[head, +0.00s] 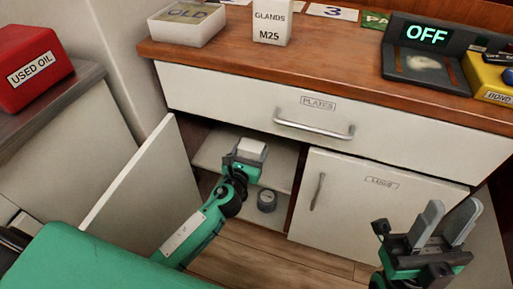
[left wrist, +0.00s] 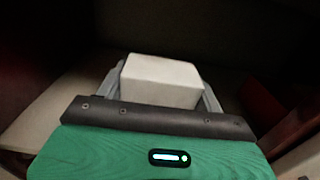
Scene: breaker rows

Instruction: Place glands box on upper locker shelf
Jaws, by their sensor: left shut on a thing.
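A white box labelled "GLANDS M25" (head: 271,22) stands upright on the wooden counter top. My left gripper (head: 246,155) reaches into the open left locker and is shut on another plain white box (head: 252,149). In the left wrist view the held white box (left wrist: 160,80) sits between the two grey fingers of my left gripper (left wrist: 160,88), with no label visible. The upper locker shelf (head: 284,165) is a pale board around and under the held box; whether the box touches it I cannot tell. My right gripper (head: 452,217) is open and empty at lower right.
The locker door (head: 145,190) stands open at left. A dark round gauge (head: 267,201) sits below the shelf. The "PLATES" drawer (head: 330,107) and "LUGS" door (head: 365,195) are closed. A white tray (head: 186,30) and an "OFF" display (head: 426,35) are on the counter.

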